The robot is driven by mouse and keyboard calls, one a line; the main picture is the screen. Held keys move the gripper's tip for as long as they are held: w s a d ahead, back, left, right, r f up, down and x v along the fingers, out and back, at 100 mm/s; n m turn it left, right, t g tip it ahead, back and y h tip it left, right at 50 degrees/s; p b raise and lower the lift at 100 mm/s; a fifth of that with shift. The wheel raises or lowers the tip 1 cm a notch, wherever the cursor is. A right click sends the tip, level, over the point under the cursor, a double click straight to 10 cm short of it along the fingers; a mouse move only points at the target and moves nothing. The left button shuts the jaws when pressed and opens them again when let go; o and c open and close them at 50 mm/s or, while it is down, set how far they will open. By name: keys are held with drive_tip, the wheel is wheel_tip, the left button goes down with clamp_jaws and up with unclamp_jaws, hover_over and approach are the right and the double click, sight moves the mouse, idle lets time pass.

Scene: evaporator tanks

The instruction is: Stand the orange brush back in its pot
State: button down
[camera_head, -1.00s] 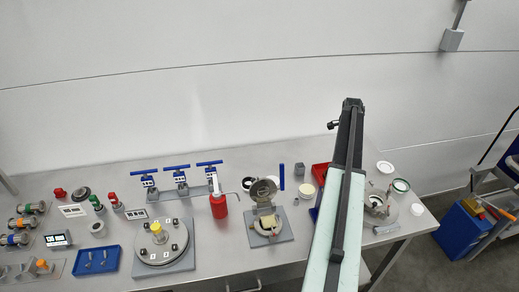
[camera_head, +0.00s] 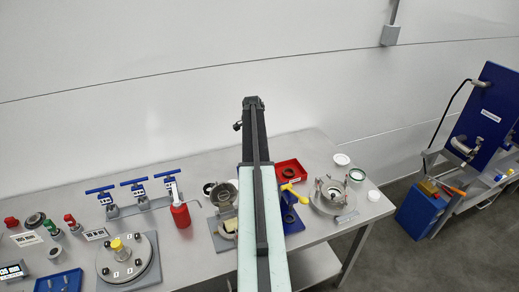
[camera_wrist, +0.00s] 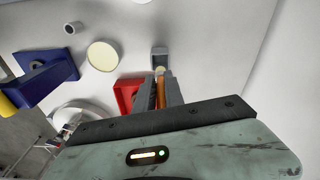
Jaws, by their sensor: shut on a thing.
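My gripper (camera_wrist: 161,93) is shut on a narrow orange thing (camera_wrist: 160,94), seemingly the orange brush, in the wrist view. A pale end shows just past the fingertips. A small dark grey square pot (camera_wrist: 160,51) stands just beyond the fingertips in the same view. The pale end appears near the pot's edge; I cannot tell whether it touches or is over it. In the head view my own arm hides the gripper, the brush and the pot.
A red tray (camera_wrist: 127,92) lies close left of the fingers, with a cream disc (camera_wrist: 103,56) beyond it and a blue stand (camera_wrist: 50,75) farther left. In the head view the red tray (camera_head: 301,166) and a metal vessel (camera_head: 325,203) are right of my arm.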

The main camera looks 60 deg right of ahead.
drive_tip(key=shift+f+b, duration=3.25)
drive_tip(key=shift+f, duration=0.05)
drive_tip(key=shift+f+b, duration=0.5)
drive_tip(key=shift+f, duration=0.05)
drive_tip(key=shift+s+a+f+b, duration=0.3)
drive_tip(key=shift+a+b, duration=0.1)
drive_tip(key=shift+b, duration=0.2)
drive_tip(key=c, duration=1.3)
unclamp_jaws()
drive_tip(key=shift+c, duration=0.2)
drive_tip(key=shift+a, duration=0.1)
drive_tip(key=shift+r+p, duration=0.4)
drive_tip(key=shift+p, duration=0.1)
wheel_tip(320, 180, up, 8)
drive_tip(key=p, duration=0.8)
drive_tip(key=shift+w, duration=0.4)
